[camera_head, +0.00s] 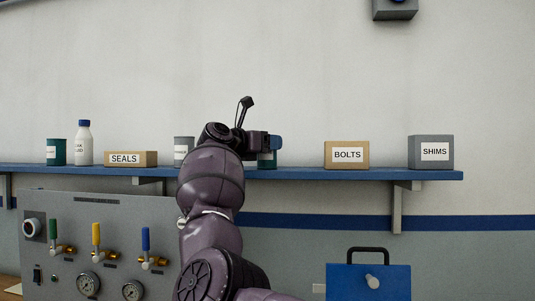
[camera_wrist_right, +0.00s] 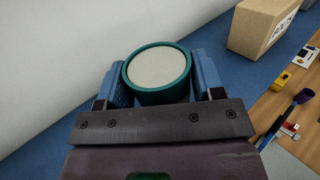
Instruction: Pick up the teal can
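A teal can (camera_wrist_right: 158,98) with a pale round top shows in the right wrist view, between the two blue fingers of my right gripper (camera_wrist_right: 160,82). The fingers lie against it on both sides with no clear gap. In the head view, the right gripper (camera_head: 268,147) is at the shelf and part of the teal can (camera_head: 267,160) shows below it, at shelf level. My arm hides the rest. My left gripper is not in view.
The blue shelf (camera_head: 300,174) also holds a white bottle (camera_head: 84,145), a SEALS box (camera_head: 131,159), a grey can (camera_head: 183,148), a BOLTS box (camera_head: 347,154) and a SHIMS box (camera_head: 431,151). A valve panel (camera_head: 100,215) and a blue case (camera_head: 345,282) are below.

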